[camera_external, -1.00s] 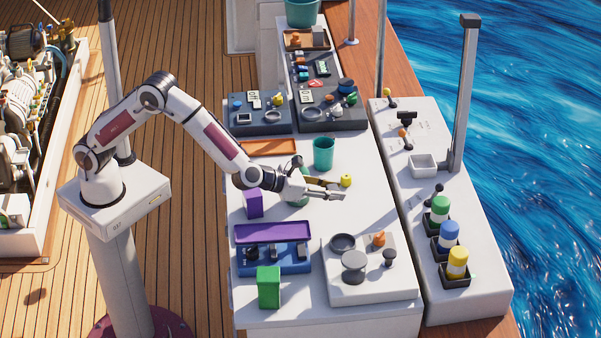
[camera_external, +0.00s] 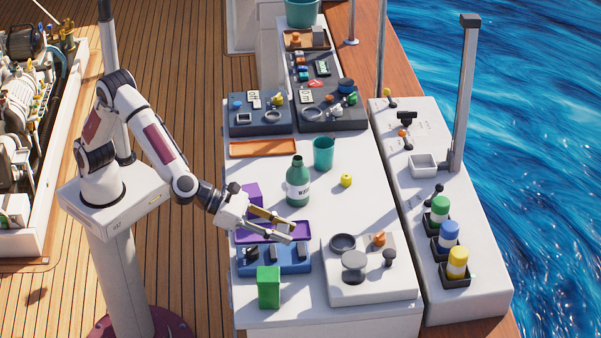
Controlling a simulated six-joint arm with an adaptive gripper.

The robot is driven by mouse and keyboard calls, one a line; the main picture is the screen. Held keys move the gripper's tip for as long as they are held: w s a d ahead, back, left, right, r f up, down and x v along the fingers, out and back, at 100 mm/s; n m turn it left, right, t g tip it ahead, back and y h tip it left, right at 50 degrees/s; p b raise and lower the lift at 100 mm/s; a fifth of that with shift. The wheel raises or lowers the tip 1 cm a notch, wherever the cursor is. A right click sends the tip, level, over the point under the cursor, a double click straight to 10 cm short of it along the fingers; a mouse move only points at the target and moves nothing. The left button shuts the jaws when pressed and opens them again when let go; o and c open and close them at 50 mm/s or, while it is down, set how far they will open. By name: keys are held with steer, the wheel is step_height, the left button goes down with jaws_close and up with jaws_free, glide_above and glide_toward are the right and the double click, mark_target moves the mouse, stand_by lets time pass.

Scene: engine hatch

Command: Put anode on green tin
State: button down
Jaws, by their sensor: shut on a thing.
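The green tin (camera_external: 268,288), a small upright green block shape, stands at the near left of the white table. My gripper (camera_external: 290,230) is over the purple tray, above and behind the tin and apart from it. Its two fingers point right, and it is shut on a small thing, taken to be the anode. The fingers largely hide that thing, and its outline is hard to make out. The top of the green tin is clear.
A purple tray (camera_external: 243,238) and a blue tray (camera_external: 287,267) with dark and grey parts lie by the tin. A green bottle (camera_external: 298,185), teal cup (camera_external: 323,153) and yellow piece (camera_external: 346,180) stand behind. A white block (camera_external: 333,286) with knobs is at right.

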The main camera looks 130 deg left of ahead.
steer(key=shift+m+t+h, duration=0.5)
steer(key=shift+m+h, duration=0.1)
steer(key=shift+m, duration=0.1)
steer(key=d, duration=0.5)
steer(key=shift+s+r, duration=0.25)
steer(key=shift+s, duration=0.15)
glide_above(268, 274)
steer(key=shift+f, duration=3.1)
steer(key=shift+f, duration=1.9)
steer(key=shift+f, duration=0.1)
